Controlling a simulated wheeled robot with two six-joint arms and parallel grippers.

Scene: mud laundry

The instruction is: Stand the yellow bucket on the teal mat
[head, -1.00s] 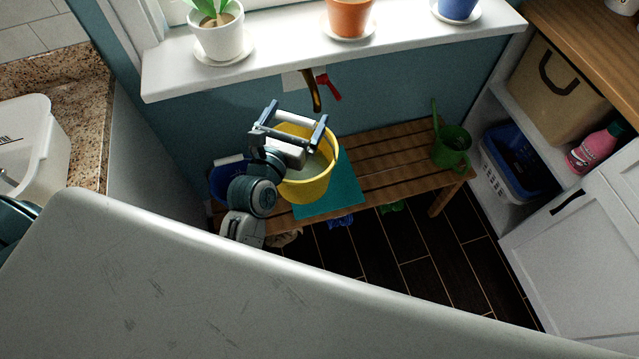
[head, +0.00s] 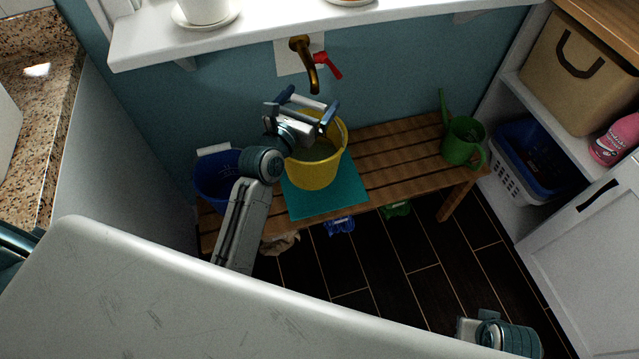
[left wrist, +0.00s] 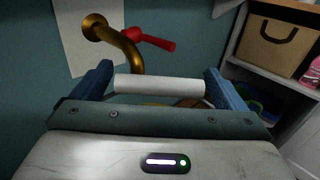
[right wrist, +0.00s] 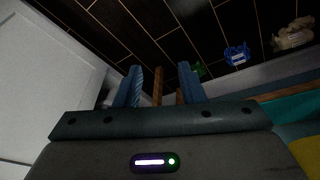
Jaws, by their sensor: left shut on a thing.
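The yellow bucket (head: 316,172) is upright above the teal mat (head: 335,203) on the wooden bench. It overlaps the mat's back part, and I cannot tell whether its base touches. Grey-green contents show inside it. My left gripper (head: 308,103) is over the bucket, shut on its white handle grip (left wrist: 160,85), which spans between the fingers in the left wrist view. In the right wrist view my right gripper (right wrist: 160,85) is open and empty. The mat (right wrist: 295,105) and part of the bucket (right wrist: 302,150) show at that view's right edge.
A blue bucket (head: 217,180) stands at the bench's left end, a green watering can (head: 462,143) at its right. A brass tap (head: 303,55) with a red lever is on the wall behind. Blue (head: 340,226) and green (head: 397,209) items lie below the bench. Shelves stand right.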

